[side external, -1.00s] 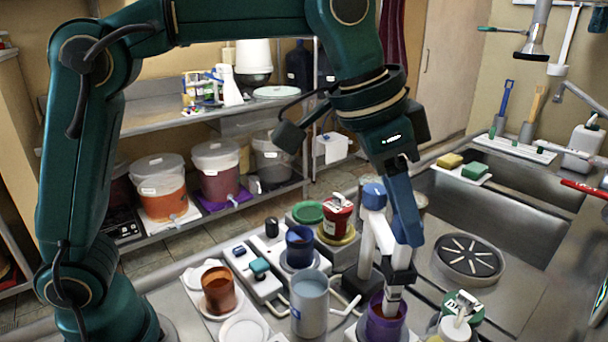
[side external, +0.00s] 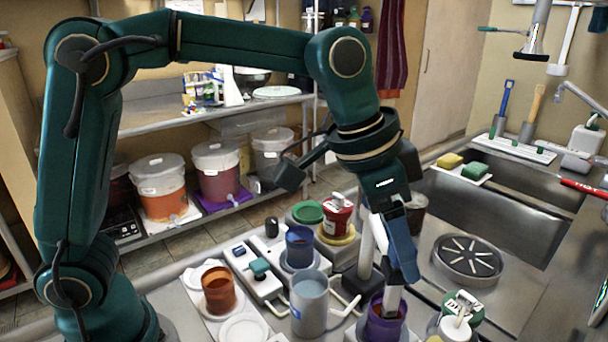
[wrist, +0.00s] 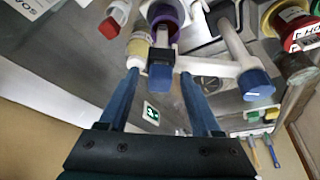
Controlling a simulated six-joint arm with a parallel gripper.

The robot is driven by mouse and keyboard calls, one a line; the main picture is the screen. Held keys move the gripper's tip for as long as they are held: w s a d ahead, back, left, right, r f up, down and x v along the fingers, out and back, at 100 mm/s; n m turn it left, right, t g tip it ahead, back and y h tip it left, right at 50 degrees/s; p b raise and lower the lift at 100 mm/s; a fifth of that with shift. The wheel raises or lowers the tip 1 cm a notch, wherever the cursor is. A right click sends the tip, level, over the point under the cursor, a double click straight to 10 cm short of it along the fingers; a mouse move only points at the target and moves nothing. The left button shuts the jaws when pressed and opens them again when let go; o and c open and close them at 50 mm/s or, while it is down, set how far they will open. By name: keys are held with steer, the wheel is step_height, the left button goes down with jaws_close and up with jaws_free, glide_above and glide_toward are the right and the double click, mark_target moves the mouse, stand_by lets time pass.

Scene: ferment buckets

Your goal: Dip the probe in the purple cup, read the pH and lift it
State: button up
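The purple cup (side external: 384,325) stands upright near the front of the counter, with dark reddish liquid inside. The grey-white probe (side external: 391,302) reaches down into its mouth; how deep its tip sits is hidden. My gripper (side external: 404,278) is just above the cup, over the probe's top. In the wrist view, my two blue fingers (wrist: 160,76) stand apart on either side of the probe's dark blue head (wrist: 161,72), with gaps showing on both sides. The purple cup (wrist: 163,22) shows beyond it. A white holder arm (wrist: 210,68) runs from the head to a blue-capped post (wrist: 255,84).
A grey-blue beaker (side external: 309,300), an orange-brown cup (side external: 218,290) and a blue cup (side external: 299,246) stand to the left. A red-labelled jar (side external: 337,217) is behind. A green-lidded jar (side external: 462,308) is close at the right. The sink (side external: 500,215) lies farther right.

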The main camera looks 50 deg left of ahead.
steer(key=v, duration=0.5)
stand_by(0.3)
steer(key=s+a+f+n+t+y, duration=0.1)
steer(key=s+a+f+n, duration=0.2)
steer(key=s+a, duration=0.3)
steer(key=s+a+f+n+t+y, duration=0.1)
steer(key=s+a+f+n, duration=0.3)
steer(key=s+a, duration=0.3)
steer(key=shift+a+f+y, duration=0.15)
steer(key=shift+a+y, duration=0.1)
steer(key=shift+y, duration=0.05)
steer(key=shift+s, duration=0.1)
stand_by(5.3)
